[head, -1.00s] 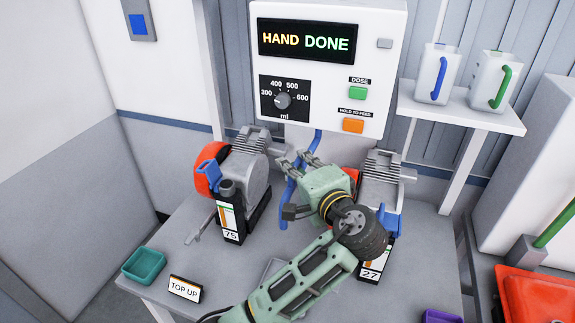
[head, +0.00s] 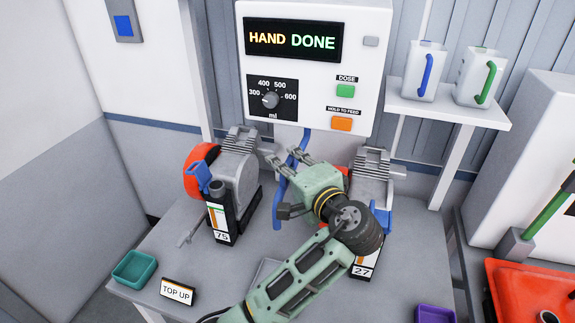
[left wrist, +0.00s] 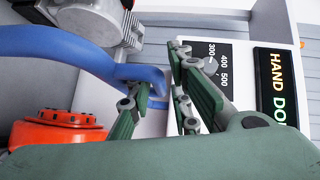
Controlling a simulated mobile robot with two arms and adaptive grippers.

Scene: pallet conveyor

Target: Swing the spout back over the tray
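The blue spout (head: 281,196) is a bent tube hanging below the white dispenser, its lower end over the bench between the two grey machines. My left gripper (head: 286,162) is at its upper part, with a finger on either side. In the left wrist view the fingers (left wrist: 155,95) are spread, with the blue spout (left wrist: 75,48) reaching in behind and between them; I cannot tell whether they touch it. A pale grey tray (head: 262,274) lies on the bench, mostly hidden behind my left arm. My right gripper is out of view.
The left machine (head: 236,170) has a 75 label; the right one (head: 372,180) has a 27 label. The dispenser panel (head: 308,60) reads HAND DONE. A teal bin (head: 134,268), TOP UP sign (head: 178,291) and purple bin (head: 435,314) stand near the front. Jugs sit on a shelf (head: 450,112).

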